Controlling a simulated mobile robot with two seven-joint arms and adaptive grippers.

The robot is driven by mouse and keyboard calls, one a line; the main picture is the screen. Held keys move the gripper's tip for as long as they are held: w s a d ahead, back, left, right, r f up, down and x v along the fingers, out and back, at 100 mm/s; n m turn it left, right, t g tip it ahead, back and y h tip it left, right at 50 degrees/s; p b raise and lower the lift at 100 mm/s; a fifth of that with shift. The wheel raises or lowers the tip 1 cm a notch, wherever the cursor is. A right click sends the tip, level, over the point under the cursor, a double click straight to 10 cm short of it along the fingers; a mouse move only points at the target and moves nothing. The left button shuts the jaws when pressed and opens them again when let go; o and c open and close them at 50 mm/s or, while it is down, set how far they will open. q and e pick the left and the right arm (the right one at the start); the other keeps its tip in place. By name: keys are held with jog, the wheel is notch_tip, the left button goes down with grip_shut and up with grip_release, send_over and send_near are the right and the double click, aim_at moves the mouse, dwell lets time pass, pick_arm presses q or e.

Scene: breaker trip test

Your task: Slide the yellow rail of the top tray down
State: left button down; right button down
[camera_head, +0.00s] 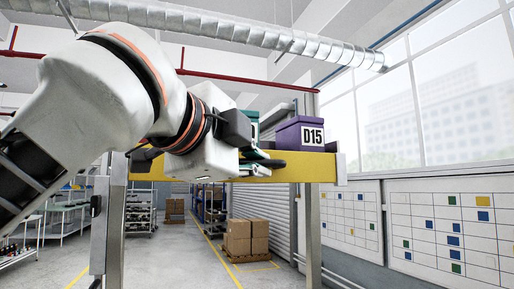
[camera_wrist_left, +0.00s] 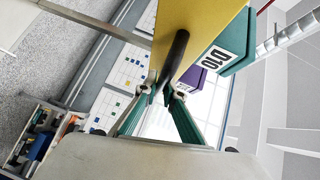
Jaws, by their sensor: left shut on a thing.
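The yellow rail (camera_head: 308,171) runs level across the front of the top tray, between metal posts. It also fills the top of the left wrist view (camera_wrist_left: 208,18). A dark bar-shaped handle (camera_wrist_left: 178,50) stands along the rail. My left gripper (camera_head: 262,163) reaches in from the left at the rail. In the left wrist view its green fingers (camera_wrist_left: 165,92) are closed on the near end of the handle. My left arm hides the left part of the rail in the head view. My right gripper is not in view.
A purple bin (camera_head: 300,135) marked D15 stands above the rail. A teal bin (camera_wrist_left: 238,42) marked D10 shows in the left wrist view. Below are open floor, cardboard boxes (camera_head: 247,238) on a pallet, and shelves. Wall charts (camera_head: 450,235) are at the right.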

pick_arm(q)
jog(key=shift+d+f, duration=0.1)
jog(key=shift+f, duration=0.3)
jog(key=c, duration=2.1)
grip_release()
jog(key=shift+c, duration=0.2)
jog(key=shift+r, duration=0.1)
jog(key=shift+s+a+r, duration=0.2)
jog(key=shift+s+a, duration=0.1)
jog(key=shift+s, duration=0.05)
jog(key=v, duration=1.1)
jog(key=shift+s+f, duration=0.1)
jog(key=shift+f, duration=0.05)
